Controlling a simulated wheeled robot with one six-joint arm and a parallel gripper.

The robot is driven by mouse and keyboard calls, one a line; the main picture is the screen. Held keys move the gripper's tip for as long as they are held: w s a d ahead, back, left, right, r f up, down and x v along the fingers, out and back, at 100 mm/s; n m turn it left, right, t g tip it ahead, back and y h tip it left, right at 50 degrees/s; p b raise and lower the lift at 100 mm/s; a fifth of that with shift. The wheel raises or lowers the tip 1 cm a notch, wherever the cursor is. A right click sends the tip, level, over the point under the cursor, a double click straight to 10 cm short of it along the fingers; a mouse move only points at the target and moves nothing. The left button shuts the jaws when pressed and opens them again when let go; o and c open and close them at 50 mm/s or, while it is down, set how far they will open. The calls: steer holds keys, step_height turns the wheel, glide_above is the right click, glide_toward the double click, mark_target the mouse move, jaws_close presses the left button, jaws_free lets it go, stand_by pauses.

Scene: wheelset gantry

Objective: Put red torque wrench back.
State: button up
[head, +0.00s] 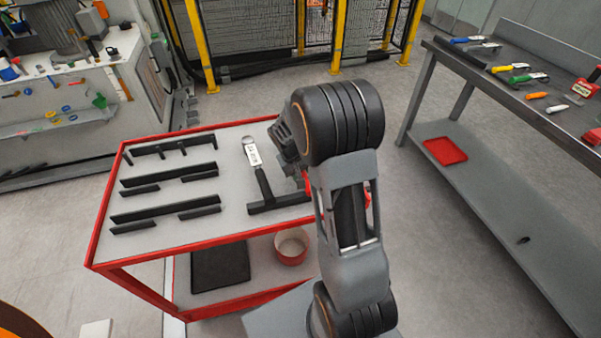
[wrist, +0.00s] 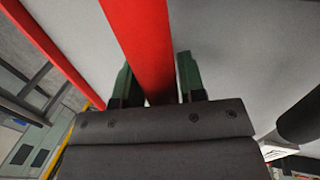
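The red torque wrench (wrist: 143,40) shows as a long red bar in the wrist view, running from the top edge down between my fingers. My gripper (wrist: 156,80) has one dark green finger close against each side of the bar, and looks shut on it. In the head view my arm hides the gripper and most of the wrench. Only small red patches (head: 367,196) show beside the arm, over the right part of the trolley. The red-edged trolley (head: 170,243) has a grey top with several black slotted rails (head: 165,208).
Another wrench with a black handle (head: 264,185) and pale head lies on the trolley, left of my arm. A workbench with tools (head: 470,75) stands at right, with clear floor between.

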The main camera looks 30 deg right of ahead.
steer(key=o, duration=0.4)
steer(key=shift+c, duration=0.2)
steer(key=v, duration=1.4)
steer(key=s+a+t+y, duration=0.1)
steer(key=s+a, duration=0.3)
steer(key=s, duration=0.4)
steer(key=s+a+r+n+t+y, duration=0.1)
steer(key=s+a+t+y, duration=0.1)
steer(key=s, duration=0.6)
steer(key=shift+s+a+n+t, duration=0.25)
steer(key=shift+a+t, duration=0.35)
steer(key=shift+a, duration=0.45)
